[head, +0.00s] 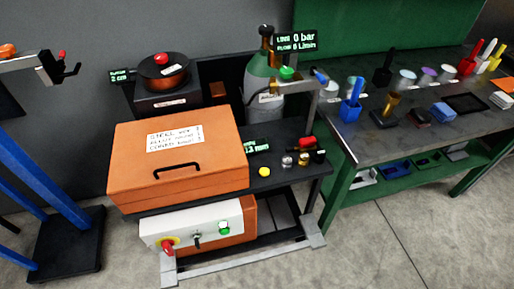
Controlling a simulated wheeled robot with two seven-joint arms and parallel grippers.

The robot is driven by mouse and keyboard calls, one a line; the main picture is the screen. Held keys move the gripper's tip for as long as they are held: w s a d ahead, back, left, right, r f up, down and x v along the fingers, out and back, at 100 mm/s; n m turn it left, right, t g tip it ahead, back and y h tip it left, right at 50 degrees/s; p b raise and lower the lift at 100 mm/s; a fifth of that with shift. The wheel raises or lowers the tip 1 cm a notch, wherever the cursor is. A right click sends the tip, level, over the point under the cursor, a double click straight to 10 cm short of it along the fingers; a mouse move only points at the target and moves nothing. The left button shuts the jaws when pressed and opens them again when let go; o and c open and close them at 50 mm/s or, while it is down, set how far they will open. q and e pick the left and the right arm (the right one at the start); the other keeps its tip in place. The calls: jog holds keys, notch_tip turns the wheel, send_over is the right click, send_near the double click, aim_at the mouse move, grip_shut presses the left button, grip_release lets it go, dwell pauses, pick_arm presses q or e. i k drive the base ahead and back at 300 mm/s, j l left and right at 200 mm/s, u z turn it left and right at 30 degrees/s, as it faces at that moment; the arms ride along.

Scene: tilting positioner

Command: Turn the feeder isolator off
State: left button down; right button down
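A red rotary knob on a yellow plate (168,246) sits at the left of a white control panel (205,222), low on a black cart. It looks like the isolator, but no label on it can be read. A small black and silver switch (196,239) and a green button (224,228) are on the same panel, to the right of the knob. The knob's exact angle is too small to tell. Neither of my grippers shows in the head view.
An orange lidded box (178,160) with a black handle is above the panel. A gas cylinder (262,85) stands behind the cart. A workbench (410,125) with tools is at the right, and blue posts (45,180) are at the left. The floor at front right is clear.

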aim_at(166, 245)
jog(key=u, duration=1.75)
jog(key=i+j+u, duration=0.2)
jog(key=u, duration=0.25)
jog(key=i+j+u, duration=0.1)
jog(key=i+u, duration=0.6)
jog(key=u, duration=0.15)
jog(key=i+z, duration=0.35)
jog(key=i, duration=0.2)
jog(key=i+j+z, duration=0.15)
jog(key=i+z, duration=0.25)
jog(key=i, duration=0.15)
jog(key=i+z, duration=0.1)
jog(key=z, duration=0.35)
jog(key=i+z, duration=0.15)
jog(key=z, duration=0.3)
jog(key=i+z, duration=0.1)
jog(key=z, duration=0.4)
jog(key=j+z, duration=0.15)
jog(key=z, duration=0.3)
jog(key=i+l+z, duration=0.2)
jog(key=z, duration=0.15)
jog(key=i+l+z, duration=0.15)
jog(key=z, duration=0.2)
jog(key=i, duration=0.05)
